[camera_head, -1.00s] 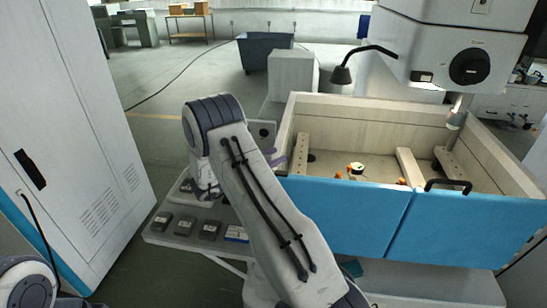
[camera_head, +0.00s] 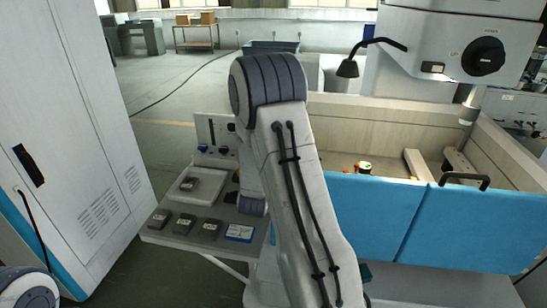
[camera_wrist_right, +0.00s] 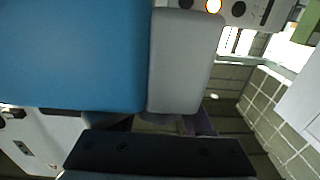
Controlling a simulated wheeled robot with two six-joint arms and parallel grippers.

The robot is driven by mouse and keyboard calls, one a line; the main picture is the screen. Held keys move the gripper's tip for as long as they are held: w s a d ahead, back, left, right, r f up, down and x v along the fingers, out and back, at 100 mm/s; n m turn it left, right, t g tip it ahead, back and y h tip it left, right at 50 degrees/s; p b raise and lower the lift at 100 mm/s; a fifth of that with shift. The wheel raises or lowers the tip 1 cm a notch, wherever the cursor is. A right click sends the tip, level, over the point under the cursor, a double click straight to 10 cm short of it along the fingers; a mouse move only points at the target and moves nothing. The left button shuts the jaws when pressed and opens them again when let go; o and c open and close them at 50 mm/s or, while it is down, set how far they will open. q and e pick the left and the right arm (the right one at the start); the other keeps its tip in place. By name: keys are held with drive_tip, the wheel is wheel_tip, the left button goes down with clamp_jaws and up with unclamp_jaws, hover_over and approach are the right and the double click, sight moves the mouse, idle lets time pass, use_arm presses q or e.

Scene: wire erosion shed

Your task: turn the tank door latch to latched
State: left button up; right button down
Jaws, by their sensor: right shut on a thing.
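The blue tank door (camera_head: 375,215) closes the front of the tank, with a black handle (camera_head: 463,181) on its top edge. It fills the upper left of the right wrist view (camera_wrist_right: 75,55), beside a rounded grey block (camera_wrist_right: 185,60). My right arm stands in front of the tank's left end and hides its gripper and the latch in the head view. In the right wrist view, my right gripper (camera_wrist_right: 160,150) is a dark bar along the bottom, shut at the purple latch (camera_wrist_right: 204,122), which is mostly hidden. The latch's angle cannot be told. My left gripper is out of view.
A side shelf (camera_head: 190,236) with several grey blocks, a blue-white card (camera_head: 239,233) and a white tray (camera_head: 187,197) stands left of my right arm. A tall cabinet (camera_head: 75,120) bounds the left. A lamp (camera_head: 348,67) hangs over the tank. Open floor lies behind the shelf.

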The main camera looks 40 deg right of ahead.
drive_tip(key=n+t+y+b, duration=0.2)
drive_tip(key=y, duration=0.1)
drive_tip(key=n+t+y+b, duration=0.1)
drive_tip(key=shift+w+a+f+n+t+b, duration=0.1)
drive_tip(key=shift+w+a+n+t+b, duration=0.15)
drive_tip(key=shift+n+t+b, duration=0.05)
drive_tip(key=shift+w+a+n+t+y+b, duration=0.15)
drive_tip(key=shift+n+t+y+b, duration=0.35)
drive_tip(key=shift+y, duration=0.5)
drive_tip(key=shift+r, duration=0.2)
drive_tip(key=shift+a, duration=0.1)
drive_tip(key=shift+c, duration=1.4)
unclamp_jaws()
